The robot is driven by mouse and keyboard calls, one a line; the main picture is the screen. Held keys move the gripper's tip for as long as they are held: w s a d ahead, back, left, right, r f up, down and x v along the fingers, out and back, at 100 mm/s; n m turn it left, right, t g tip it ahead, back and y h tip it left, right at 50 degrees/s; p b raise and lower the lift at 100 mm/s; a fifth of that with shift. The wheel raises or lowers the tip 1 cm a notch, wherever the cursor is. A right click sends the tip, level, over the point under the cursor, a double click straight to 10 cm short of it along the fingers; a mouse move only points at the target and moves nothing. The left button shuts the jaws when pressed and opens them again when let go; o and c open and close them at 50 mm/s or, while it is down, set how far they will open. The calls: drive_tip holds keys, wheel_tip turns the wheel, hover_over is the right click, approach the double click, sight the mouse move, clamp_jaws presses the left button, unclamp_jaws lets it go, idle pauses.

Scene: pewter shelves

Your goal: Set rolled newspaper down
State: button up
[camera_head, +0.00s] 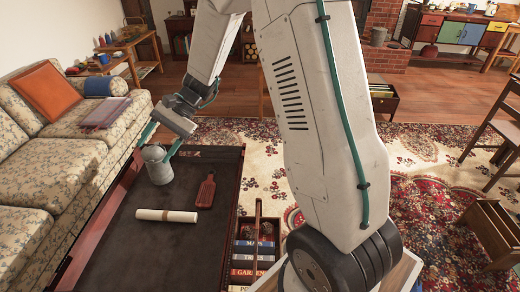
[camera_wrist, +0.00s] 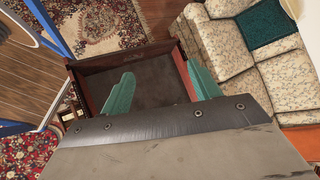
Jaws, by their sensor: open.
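The rolled newspaper (camera_head: 167,215), a cream roll with a thin band around its middle, lies on the dark top of the low table (camera_head: 125,258) in the head view. My gripper (camera_head: 155,150) is above the far part of the table, beyond the roll and not touching it. Its teal fingers are spread apart, and they also show apart in the wrist view (camera_wrist: 160,72). A grey metal can (camera_head: 158,168) stands on the table just under the fingers. I cannot tell whether they touch it. Neither roll nor can is visible in the wrist view.
A crate of books (camera_head: 257,215) stands against the table's right side. The floral sofa (camera_head: 60,160) runs along the left. The table's near part is bare.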

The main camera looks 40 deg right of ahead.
drive_tip(key=s+d+r+n+h, duration=0.1)
drive_tip(key=s+r+n+h, duration=0.2)
drive_tip(key=s+r, duration=0.35)
drive_tip(key=s+r+n+h, duration=0.2)
drive_tip(key=s+r, duration=0.2)
drive_tip(key=s, duration=0.6)
drive_tip(key=s+d+r+n+t+h, duration=0.1)
drive_tip(key=s+d+n+h, duration=0.3)
drive_tip(key=s, duration=1)
drive_tip(key=d+r+h, duration=0.1)
drive_tip(key=d, duration=0.2)
drive_tip(key=shift+s+d+t+h, duration=0.2)
drive_tip(key=shift+t+h, duration=0.1)
drive_tip(key=shift+t, duration=0.1)
